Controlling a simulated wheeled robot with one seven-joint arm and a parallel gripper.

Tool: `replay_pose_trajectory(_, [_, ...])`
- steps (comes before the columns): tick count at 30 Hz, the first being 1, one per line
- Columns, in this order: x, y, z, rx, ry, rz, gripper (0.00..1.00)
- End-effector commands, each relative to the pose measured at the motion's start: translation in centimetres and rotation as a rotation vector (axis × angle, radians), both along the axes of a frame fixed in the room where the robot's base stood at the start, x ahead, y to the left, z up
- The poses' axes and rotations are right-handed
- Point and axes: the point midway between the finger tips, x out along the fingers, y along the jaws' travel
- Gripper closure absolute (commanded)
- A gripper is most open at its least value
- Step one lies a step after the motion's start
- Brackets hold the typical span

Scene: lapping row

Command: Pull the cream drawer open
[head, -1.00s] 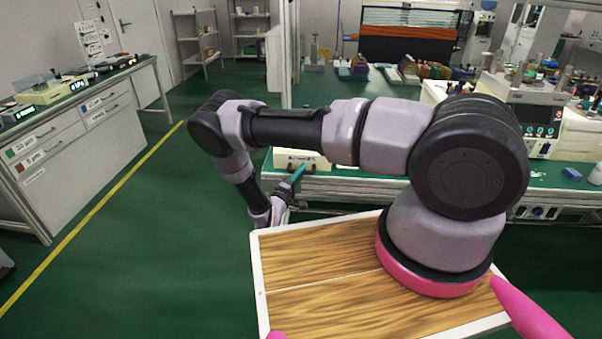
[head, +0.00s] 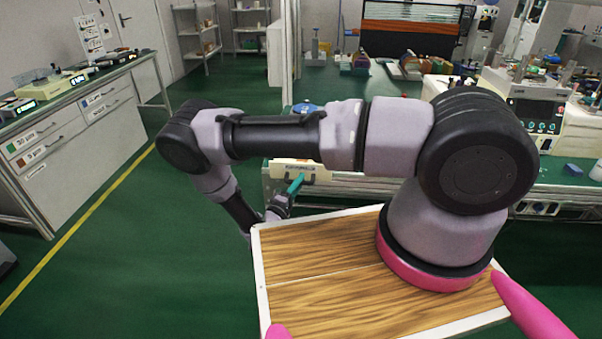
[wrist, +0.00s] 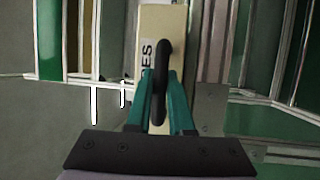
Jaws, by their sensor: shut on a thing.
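The cream drawer (head: 282,172) is under the near edge of the bench, partly behind my arm in the head view. In the wrist view its front (wrist: 151,27) stands upright in the picture, with dark lettering partly covered. A dark curved handle (wrist: 161,75) sticks out from that front. My gripper (head: 295,184) has teal fingers, and in the wrist view they (wrist: 160,95) are closed around the handle. How far the drawer stands out of the bench is hard to tell, as my arm hides part of it.
The bench top above the drawer holds a blue round thing (head: 307,108) and several tools. A grey cabinet (head: 80,140) with labelled drawers stands at the left. Green floor (head: 150,260) lies open between that cabinet and my base.

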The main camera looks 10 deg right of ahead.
Motion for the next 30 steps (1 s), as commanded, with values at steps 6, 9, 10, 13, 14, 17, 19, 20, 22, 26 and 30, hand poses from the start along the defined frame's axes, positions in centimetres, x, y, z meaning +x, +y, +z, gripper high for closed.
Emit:
replay_pose_trajectory(6, [-1.5,0.5,-0.1,0.000,0.002,0.002,1.00])
replay_pose_trajectory(9, [-1.5,0.5,-0.1,0.000,0.002,0.002,1.00])
replay_pose_trajectory(10, [-1.5,0.5,-0.1,0.000,0.002,0.002,1.00])
replay_pose_trajectory(13, [-1.5,0.5,-0.1,0.000,0.002,0.002,1.00])
replay_pose_trajectory(14, [-1.5,0.5,-0.1,0.000,0.002,0.002,0.69])
replay_pose_trajectory(17, [-1.5,0.5,0.0,0.000,0.002,0.001,0.68])
replay_pose_trajectory(19, [-1.5,0.5,0.0,0.000,0.002,0.001,0.68])
replay_pose_trajectory(20, [-1.5,0.5,0.0,0.000,0.001,0.001,0.68])
replay_pose_trajectory(22, [-1.4,0.5,0.0,0.000,0.001,0.001,0.68])
replay_pose_trajectory(26, [-1.8,0.9,-0.1,0.001,0.002,0.003,0.68])
replay_pose_trajectory(30, [-3.3,2.2,-0.5,0.002,0.002,0.005,0.68])
